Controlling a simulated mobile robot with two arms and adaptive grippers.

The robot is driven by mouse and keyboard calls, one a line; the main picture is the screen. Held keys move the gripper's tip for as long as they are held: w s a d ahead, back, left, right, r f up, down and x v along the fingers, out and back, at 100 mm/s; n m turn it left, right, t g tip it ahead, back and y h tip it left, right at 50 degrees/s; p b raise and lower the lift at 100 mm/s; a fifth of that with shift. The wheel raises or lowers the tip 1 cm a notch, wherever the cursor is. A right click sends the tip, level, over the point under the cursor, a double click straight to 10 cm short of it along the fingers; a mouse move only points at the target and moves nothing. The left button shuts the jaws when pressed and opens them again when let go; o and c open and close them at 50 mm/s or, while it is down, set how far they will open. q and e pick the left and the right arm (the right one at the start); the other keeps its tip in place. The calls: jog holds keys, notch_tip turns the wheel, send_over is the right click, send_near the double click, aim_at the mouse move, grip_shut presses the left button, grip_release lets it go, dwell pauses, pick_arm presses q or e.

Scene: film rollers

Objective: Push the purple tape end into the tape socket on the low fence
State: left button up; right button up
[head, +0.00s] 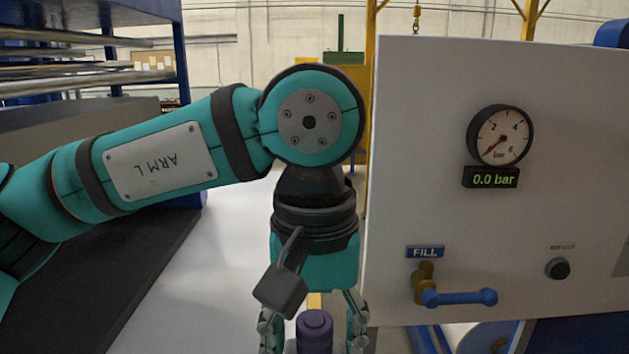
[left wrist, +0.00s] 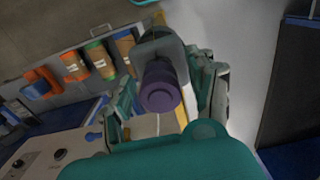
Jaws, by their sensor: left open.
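The purple tape end (head: 314,330) is a short ribbed round piece at the bottom of the head view. It also shows in the left wrist view (left wrist: 160,88), against a dark grey rounded part (left wrist: 158,44). I cannot tell whether that part is the tape socket, or how deep the tape end sits in it. My left gripper (head: 313,335) points down with its fingers apart, one on each side of the tape end. Gaps show between the fingers and the tape end in the head view. The low fence is not clearly visible. My right gripper is out of view.
A white panel with a gauge (head: 500,136) reading 0.0 bar, a blue-handled FILL valve (head: 455,297) and a black knob (head: 558,269) stands close on the right. Orange and green rolls (left wrist: 100,60) line a grey rack in the left wrist view.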

aim_at(314, 319)
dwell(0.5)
pick_arm(q)
grip_shut()
jog(key=shift+o, duration=2)
grip_release()
notch_tip(314, 319, up, 12)
jog(key=shift+r, duration=0.1)
